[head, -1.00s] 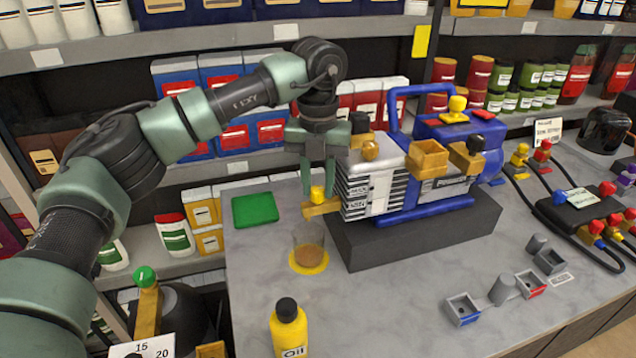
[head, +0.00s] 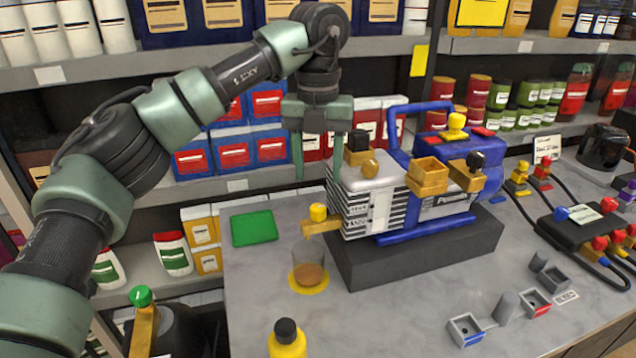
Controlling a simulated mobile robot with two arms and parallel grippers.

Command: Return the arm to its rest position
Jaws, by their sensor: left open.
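My left arm comes in from the left, and its gripper (head: 318,160) points down, open and empty. It is raised above and a little left of the vacuum pump's left end. The blue and silver vacuum pump (head: 400,205) sits on a dark block (head: 440,252). A brass drain spout with a yellow knob (head: 318,213) sticks out at the pump's left end, apart from the fingers. Below the spout a clear cup with brown liquid (head: 308,272) stands on a yellow disc. My right gripper is not in view.
A green pad (head: 254,228) lies on the grey bench (head: 255,290). A yellow oil bottle (head: 287,340) stands at the front edge. Shelves of boxes are close behind the arm. Small grey holders (head: 465,328) and a black manifold with hoses (head: 575,222) are to the right.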

